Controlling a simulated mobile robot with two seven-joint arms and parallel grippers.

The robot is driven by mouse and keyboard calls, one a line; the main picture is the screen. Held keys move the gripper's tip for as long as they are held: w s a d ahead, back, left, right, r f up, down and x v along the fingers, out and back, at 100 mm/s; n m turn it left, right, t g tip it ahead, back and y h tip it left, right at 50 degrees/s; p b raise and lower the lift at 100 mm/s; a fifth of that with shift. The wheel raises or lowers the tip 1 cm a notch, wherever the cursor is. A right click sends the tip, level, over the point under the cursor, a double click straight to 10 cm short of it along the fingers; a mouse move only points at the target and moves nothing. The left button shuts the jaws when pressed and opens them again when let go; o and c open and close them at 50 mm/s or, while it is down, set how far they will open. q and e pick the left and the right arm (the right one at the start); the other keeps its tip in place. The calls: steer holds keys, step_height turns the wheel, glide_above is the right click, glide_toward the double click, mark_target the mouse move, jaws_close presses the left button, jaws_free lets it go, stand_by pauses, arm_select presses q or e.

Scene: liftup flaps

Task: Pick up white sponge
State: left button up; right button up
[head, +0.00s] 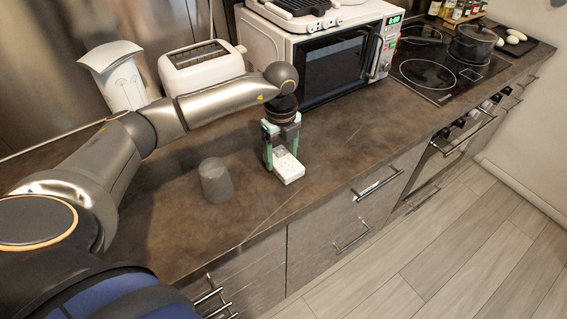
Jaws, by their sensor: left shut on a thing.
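The white sponge (289,170) is a small pale block at the counter's middle, near its front part. My left gripper (283,158) comes down over it from above, with its green-sided fingers on either side of the sponge. The gripper is shut on the sponge, and the front end sticks out towards the counter edge. I cannot tell whether the sponge touches the counter or is slightly above it. My right gripper is not in view.
A grey cup-like cylinder (215,180) stands left of the sponge on the dark counter (245,222). Behind are a white toaster (201,66), a white container (117,77) and a microwave (335,62). A stove (440,69) with a pot (472,43) is at the right.

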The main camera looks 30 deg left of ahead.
mark_target(282, 159)
arm_select(q)
steer(key=shift+r, duration=0.5)
step_height(282, 159, up, 3)
steer(key=shift+d+f+b, duration=0.1)
steer(key=shift+f+b, duration=0.1)
steer(key=shift+b, duration=0.2)
steer(key=s+d+r, duration=0.8)
steer(key=s+r, duration=0.1)
steer(key=s, duration=0.2)
steer(key=shift+d+r+b, duration=0.25)
steer(key=shift+b, duration=0.05)
